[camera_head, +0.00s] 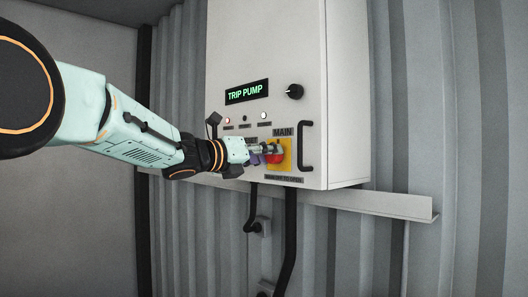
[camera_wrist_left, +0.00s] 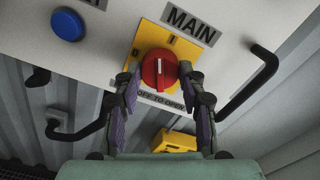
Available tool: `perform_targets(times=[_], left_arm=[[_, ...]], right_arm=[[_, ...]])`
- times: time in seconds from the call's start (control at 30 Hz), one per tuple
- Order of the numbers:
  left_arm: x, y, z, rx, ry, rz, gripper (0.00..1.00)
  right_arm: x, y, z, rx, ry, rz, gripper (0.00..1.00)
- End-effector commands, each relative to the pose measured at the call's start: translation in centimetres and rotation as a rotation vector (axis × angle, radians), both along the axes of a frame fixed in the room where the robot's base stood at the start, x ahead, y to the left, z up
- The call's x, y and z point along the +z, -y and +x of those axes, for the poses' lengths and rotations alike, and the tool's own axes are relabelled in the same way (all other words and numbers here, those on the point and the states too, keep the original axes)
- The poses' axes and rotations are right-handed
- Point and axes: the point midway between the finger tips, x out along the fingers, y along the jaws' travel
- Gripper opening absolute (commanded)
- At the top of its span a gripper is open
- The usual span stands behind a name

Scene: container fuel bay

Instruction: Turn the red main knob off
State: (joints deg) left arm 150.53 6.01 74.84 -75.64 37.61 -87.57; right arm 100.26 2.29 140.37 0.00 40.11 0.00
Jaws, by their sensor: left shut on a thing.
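The red main knob (camera_wrist_left: 158,70) sits on a yellow plate (camera_wrist_left: 150,36) under the label MAIN, with a white mark on its face. In the head view the knob (camera_head: 275,158) shows low on the front of the white control box (camera_head: 285,60), partly hidden by my gripper. My left gripper (camera_wrist_left: 160,82) is shut on the knob, one finger on each side of it. In the head view my left gripper (camera_head: 266,149) reaches the knob from the left. My right gripper is in neither view.
A black handle (camera_head: 305,146) stands out right of the knob. A blue button (camera_wrist_left: 67,24) is left of it. A black selector knob (camera_head: 295,91) and a TRIP PUMP display (camera_head: 246,92) are above. Black cables (camera_head: 290,238) hang below, past a ledge (camera_head: 385,206).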

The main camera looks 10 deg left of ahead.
Motion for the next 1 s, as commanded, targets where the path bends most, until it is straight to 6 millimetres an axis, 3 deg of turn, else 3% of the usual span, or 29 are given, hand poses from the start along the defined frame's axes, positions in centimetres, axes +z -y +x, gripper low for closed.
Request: perform_targets(times=[0.43, 1.0], left_arm=[[-0.6, 0.3, 0.0, -0.005, -0.247, -0.346, 0.09], [-0.6, 0.4, -0.1, -0.005, -0.520, -0.757, 0.09]], right_arm=[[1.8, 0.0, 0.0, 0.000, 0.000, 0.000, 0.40], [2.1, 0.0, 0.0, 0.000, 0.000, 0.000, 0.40]])
